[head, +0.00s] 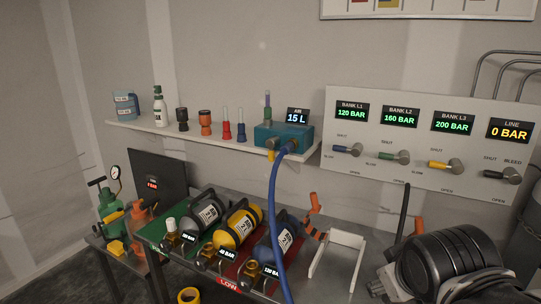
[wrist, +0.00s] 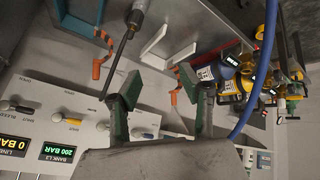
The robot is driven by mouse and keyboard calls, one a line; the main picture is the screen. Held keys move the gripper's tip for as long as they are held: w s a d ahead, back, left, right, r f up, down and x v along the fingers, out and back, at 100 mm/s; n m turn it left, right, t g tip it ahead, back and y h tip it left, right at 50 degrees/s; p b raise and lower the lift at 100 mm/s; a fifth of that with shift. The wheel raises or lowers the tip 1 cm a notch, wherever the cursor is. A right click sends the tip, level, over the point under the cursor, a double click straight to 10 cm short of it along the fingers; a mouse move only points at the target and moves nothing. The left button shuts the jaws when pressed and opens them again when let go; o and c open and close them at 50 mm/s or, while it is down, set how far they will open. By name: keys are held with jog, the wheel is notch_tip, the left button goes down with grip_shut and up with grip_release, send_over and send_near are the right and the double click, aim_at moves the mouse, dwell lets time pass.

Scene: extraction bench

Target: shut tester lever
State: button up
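No part is labelled as the tester, so I cannot tell for certain which lever is its own. At the far left of the head view, a green unit with a round gauge (head: 115,172) stands beside an orange part (head: 140,215), with yellow pieces on both. A small display (head: 152,183) on the dark panel behind shows a red reading. A blue box (head: 285,137) on the shelf has a blue hose and a yellow piece below it. In the wrist view my gripper (wrist: 160,95) is open and empty, its two green-padded fingers wide apart. It is near the valve panel, away from the gauge unit.
The valve panel (head: 430,95) carries several levers, and its line display reads 0 BAR. A white bracket (head: 338,245) and an orange-handled tool (head: 315,204) are right.

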jog(key=w+a+r+n+t+h, duration=0.2)
jog(key=w+r+n+h, duration=0.15)
jog(key=w+n, duration=0.7)
jog(key=n+t+p, duration=0.3)
jog(key=n+t, duration=0.5)
jog(key=n, duration=1.1)
send_near(270, 157)
jog(key=shift+y, duration=0.25)
jog(key=p+x, duration=0.1)
jog(key=x, duration=0.8)
jog(key=shift+w+d, duration=0.25)
jog(key=shift+w, duration=0.1)
jog(key=shift+c, duration=0.4)
grip_shut()
